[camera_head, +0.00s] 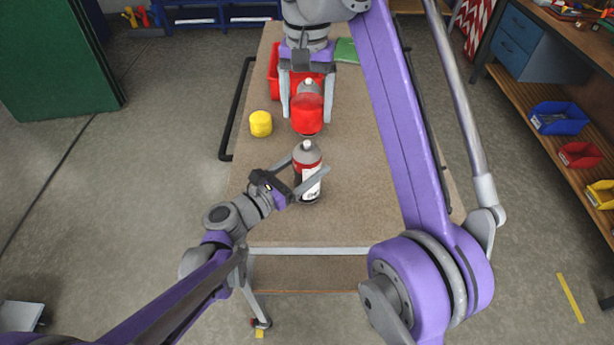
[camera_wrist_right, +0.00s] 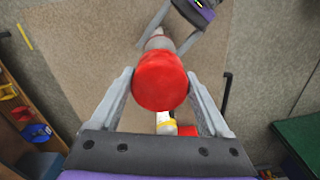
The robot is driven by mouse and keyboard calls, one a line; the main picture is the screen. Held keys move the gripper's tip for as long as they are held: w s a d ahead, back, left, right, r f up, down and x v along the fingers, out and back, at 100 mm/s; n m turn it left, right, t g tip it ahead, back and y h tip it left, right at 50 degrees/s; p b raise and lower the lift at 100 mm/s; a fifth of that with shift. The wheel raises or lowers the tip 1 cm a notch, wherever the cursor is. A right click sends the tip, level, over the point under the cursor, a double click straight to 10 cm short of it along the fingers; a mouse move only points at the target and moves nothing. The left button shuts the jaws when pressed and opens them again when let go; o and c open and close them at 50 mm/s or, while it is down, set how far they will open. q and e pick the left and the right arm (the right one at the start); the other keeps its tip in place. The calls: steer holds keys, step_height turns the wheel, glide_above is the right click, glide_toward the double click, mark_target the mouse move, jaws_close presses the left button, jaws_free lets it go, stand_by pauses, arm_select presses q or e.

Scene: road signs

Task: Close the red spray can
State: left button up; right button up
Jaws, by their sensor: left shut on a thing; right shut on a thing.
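The red spray can (camera_head: 308,160) stands upright on the table, with its grey top and nozzle bare. My left gripper (camera_head: 301,176) is shut around its body from the left; the can also shows in the right wrist view (camera_wrist_right: 156,41), partly hidden. The red cap (camera_head: 307,115) is between the fingers of my right gripper (camera_head: 308,112), which is shut on it. It hangs apart from the can, on its far side. In the right wrist view, the cap (camera_wrist_right: 160,80) fills the space between the fingers and hides what is directly beneath.
A yellow cap (camera_head: 260,124) stands on the table's left. Another can's pale top (camera_head: 308,86) shows behind the red cap. A red container (camera_head: 273,83) and a green item (camera_head: 346,50) are at the far end. The near table surface (camera_head: 355,215) is clear.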

mark_target(306, 143)
arm_select(q)
jaws_close()
arm_select(e)
steer(key=shift+s+f, duration=0.15)
steer(key=shift+f, duration=2.35)
steer(key=shift+f, duration=0.1)
steer(key=shift+f, duration=0.8)
steer(key=shift+f, duration=0.65)
steer(key=o, duration=1.1)
steer(key=shift+o, duration=0.2)
steer(key=shift+r, duration=0.15)
steer(key=shift+r, duration=3.6)
